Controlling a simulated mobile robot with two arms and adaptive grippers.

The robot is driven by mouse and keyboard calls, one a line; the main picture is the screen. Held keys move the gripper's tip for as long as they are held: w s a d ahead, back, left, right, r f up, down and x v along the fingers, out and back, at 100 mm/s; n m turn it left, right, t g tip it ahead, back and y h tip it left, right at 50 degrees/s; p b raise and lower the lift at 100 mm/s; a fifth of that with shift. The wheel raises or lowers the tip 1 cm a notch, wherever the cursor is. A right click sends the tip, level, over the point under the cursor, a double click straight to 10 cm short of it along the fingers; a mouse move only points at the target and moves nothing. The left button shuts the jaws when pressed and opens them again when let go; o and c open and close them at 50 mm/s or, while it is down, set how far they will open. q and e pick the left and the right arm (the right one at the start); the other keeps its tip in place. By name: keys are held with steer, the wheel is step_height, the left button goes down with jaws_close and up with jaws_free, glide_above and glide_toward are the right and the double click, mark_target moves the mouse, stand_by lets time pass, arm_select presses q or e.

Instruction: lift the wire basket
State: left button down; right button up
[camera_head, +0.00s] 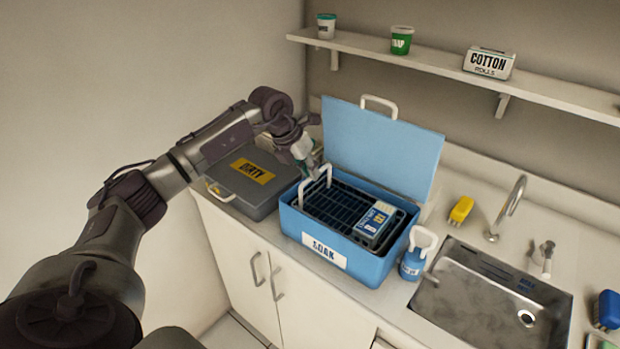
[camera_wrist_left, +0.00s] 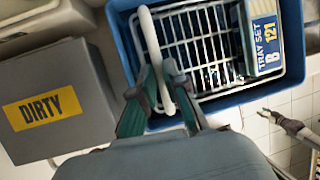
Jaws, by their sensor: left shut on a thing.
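The wire basket (camera_head: 335,209) is a dark grid with pale loop handles, sitting inside the blue SOAK tub (camera_head: 290,222). Its grid (camera_wrist_left: 200,42) also shows in the left wrist view. The tray set box (camera_head: 374,224) lies in the basket's right part. My left gripper (camera_head: 312,170) is over the tub's left end. In the left wrist view its fingers (camera_wrist_left: 161,88) are shut on the basket's pale left handle (camera_wrist_left: 150,38). What looks like my right gripper (camera_wrist_left: 272,116) shows small at the right of that view; its jaw state is unclear.
The tub's blue lid (camera_head: 382,145) stands open behind it. A grey DIRTY case (camera_head: 250,190) is close on the left. A blue jug (camera_head: 412,265), a yellow item (camera_head: 461,210) and the sink (camera_head: 490,295) are to the right. A shelf (camera_head: 440,70) runs above.

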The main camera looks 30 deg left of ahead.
arm_select(q)
step_height(320, 180, up, 3)
steer(key=shift+w, duration=0.1)
steer(key=shift+a, duration=0.1)
steer(key=c, duration=1.2)
jaws_free()
steer(key=shift+f, duration=0.1)
steer(key=v, duration=1.2)
